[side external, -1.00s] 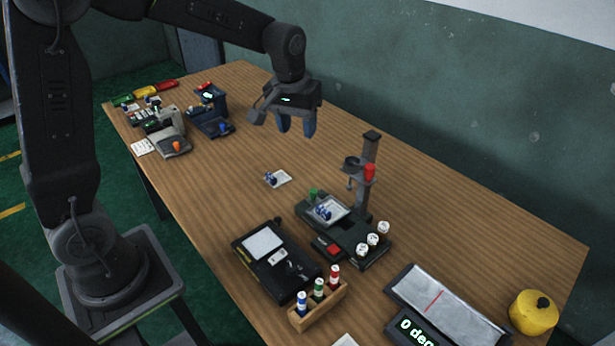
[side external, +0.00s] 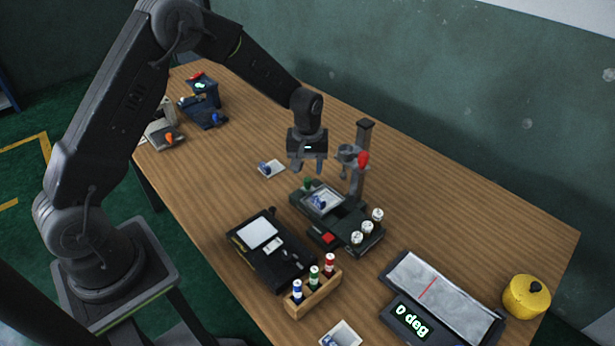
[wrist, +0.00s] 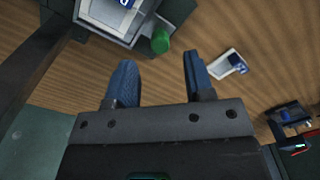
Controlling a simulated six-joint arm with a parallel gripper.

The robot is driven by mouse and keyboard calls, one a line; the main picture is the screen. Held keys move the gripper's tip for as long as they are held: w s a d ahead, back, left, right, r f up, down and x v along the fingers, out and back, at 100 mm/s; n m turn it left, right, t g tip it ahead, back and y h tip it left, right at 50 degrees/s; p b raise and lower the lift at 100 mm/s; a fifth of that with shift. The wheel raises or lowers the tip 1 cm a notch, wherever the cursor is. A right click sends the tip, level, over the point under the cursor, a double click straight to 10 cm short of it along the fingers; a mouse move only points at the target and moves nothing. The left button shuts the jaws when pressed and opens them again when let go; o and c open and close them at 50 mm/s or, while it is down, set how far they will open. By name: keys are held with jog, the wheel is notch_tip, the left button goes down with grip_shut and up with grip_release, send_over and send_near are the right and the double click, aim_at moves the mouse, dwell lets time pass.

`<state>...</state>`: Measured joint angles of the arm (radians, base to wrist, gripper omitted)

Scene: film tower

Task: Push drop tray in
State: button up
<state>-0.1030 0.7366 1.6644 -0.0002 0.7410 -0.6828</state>
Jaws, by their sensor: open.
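The drop tray (side external: 326,198) is a pale square tray with a blue piece on it, seated on the dark film tower base (side external: 351,226). A small green knob (side external: 307,184) stands at its back left corner. In the wrist view the tray (wrist: 97,14) is cut off by the top edge, with the green knob (wrist: 161,39) beside it. My gripper (side external: 308,168) points down, open and empty, above and behind the tray's knob end. In the wrist view its blue fingertips (wrist: 158,70) are apart, and the green knob lies just beyond them. I see no contact.
The tower's column (side external: 361,150) with a red knob (side external: 364,159) rises right of my gripper. A loose white tray (side external: 271,169) with a blue piece lies to the left. A dark box (side external: 270,250) and a wooden bottle rack (side external: 314,297) stand in front.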

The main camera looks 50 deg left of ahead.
aim_at(308, 179)
jog(key=shift+f, duration=2.15)
grip_shut()
